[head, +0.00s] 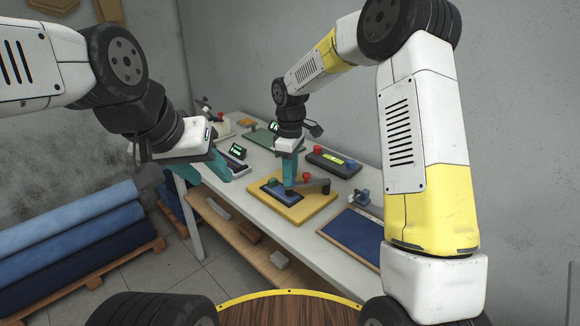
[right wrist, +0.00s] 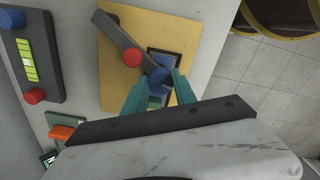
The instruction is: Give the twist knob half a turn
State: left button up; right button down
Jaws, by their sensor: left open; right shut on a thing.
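My right gripper (head: 290,190) reaches down to the board. My left gripper (head: 228,176) is open and empty, held at the table's left edge, away from the board.
A black box (head: 334,161) with a lit display and red button stands behind the board. A dark blue mat (head: 352,238) lies at the front right. Fabric rolls (head: 70,235) lie on the left.

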jog(key=shift+w+n, duration=0.1)
jog(key=shift+n, duration=1)
jog(key=c, duration=1)
grip_release()
jog(key=shift+r, duration=0.1)
notch_tip(320, 180, up, 8)
jog(key=shift+f, duration=0.25)
jog(key=shift+r, duration=0.1)
